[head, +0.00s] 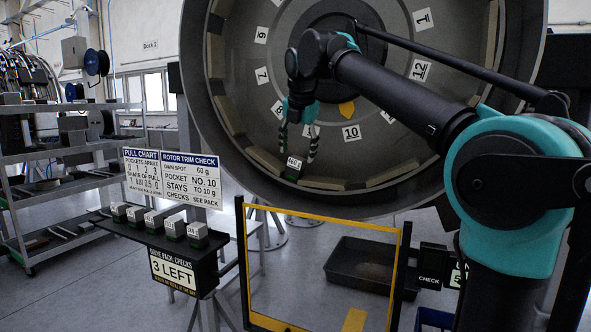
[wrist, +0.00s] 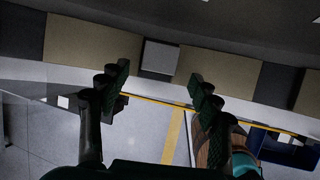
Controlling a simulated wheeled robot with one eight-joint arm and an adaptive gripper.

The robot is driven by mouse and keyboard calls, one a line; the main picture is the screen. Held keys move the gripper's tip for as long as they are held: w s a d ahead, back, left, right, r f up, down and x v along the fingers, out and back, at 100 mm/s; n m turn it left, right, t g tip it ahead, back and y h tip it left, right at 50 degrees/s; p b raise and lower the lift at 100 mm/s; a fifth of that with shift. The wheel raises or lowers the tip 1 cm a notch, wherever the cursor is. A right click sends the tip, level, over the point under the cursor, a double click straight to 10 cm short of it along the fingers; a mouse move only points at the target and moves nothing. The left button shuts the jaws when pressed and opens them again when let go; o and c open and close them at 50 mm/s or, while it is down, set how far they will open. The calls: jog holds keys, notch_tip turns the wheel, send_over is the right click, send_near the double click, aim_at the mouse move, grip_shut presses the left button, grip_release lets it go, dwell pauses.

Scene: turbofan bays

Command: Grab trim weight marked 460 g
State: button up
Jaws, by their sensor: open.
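A small block with a pale top and dark green body (head: 292,169) sits on the inner lower rim of the big round casing, below the 8 and 10 marks. Its tiny label may read 460, but I cannot be sure. In the wrist view a grey block (wrist: 160,57) sits between two tan pads, beyond my fingertips. My gripper (head: 299,150) is open, with its striped fingers above and around the rim block's top in the head view. In the wrist view my gripper (wrist: 160,85) has its fingers wide apart with nothing between them.
Several similar blocks (head: 153,221) stand on a dark shelf (head: 150,238) at left, under a chart board (head: 172,177) and above a "3 LEFT" sign (head: 173,272). A yellow-edged frame (head: 404,262) stands below the casing. A dark tray (head: 345,275) lies on the floor behind it.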

aim_at(297, 159)
jog(key=x, duration=0.5)
jog(key=shift+w+r, duration=0.1)
jog(key=shift+w, duration=0.15)
grip_shut()
